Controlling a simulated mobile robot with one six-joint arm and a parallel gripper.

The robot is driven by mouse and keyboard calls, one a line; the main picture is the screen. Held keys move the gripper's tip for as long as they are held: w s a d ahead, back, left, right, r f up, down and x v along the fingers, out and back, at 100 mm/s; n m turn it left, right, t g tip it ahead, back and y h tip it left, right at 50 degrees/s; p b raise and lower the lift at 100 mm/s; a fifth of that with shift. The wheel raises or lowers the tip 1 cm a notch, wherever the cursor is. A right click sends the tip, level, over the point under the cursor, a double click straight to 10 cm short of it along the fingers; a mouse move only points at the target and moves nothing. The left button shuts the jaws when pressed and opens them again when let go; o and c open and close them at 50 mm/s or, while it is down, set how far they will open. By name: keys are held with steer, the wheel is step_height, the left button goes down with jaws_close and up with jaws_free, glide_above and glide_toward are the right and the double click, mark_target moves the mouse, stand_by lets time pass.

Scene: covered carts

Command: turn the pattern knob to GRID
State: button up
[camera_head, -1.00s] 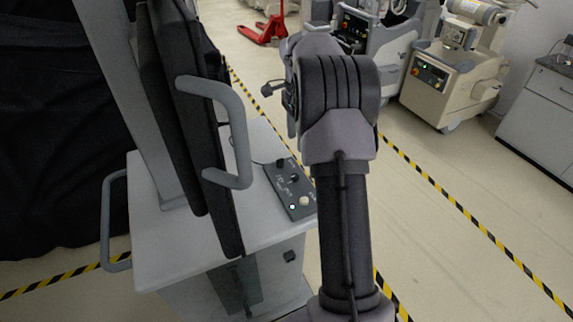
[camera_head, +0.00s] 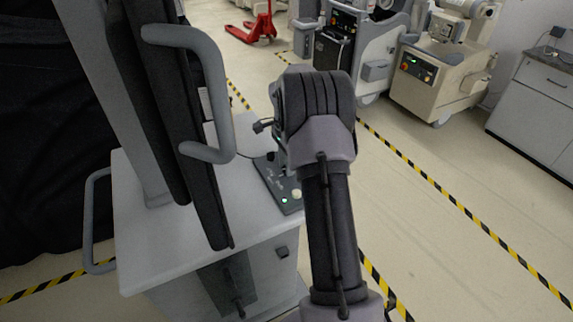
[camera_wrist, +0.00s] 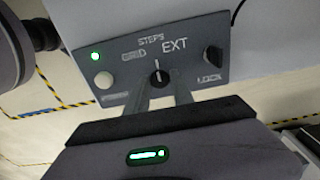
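The dark control panel (camera_wrist: 140,62) fills the upper wrist view; in the head view it (camera_head: 270,182) lies on the cart top, partly behind my arm. The pattern knob (camera_wrist: 160,77) is small and black, its white mark pointing up toward STEPS. GRID is printed to its upper left, EXT to its upper right. My gripper (camera_wrist: 161,76) reaches up from below, its two fingers apart, one on each side of the knob. I cannot tell whether they touch it. The fingers are hidden in the head view.
On the panel are a white button (camera_wrist: 103,80), a green light (camera_wrist: 95,56) and a second black knob (camera_wrist: 213,58) by LOCK. A screen with a grey handle (camera_head: 215,90) stands left of my arm. Other carts (camera_head: 440,75) stand at the back right; floor between is clear.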

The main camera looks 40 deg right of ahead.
jaws_close()
steer(key=shift+r, duration=0.1)
steer(key=n+p, duration=0.2)
steer(key=n, duration=0.2)
steer(key=shift+r+p, duration=0.1)
steer(key=shift+p, duration=0.25)
steer(key=n+p, duration=0.2)
steer(key=n, duration=0.2)
steer(key=shift+n, duration=0.3)
steer(key=o, duration=0.6)
jaws_free()
steer(key=shift+c, duration=0.2)
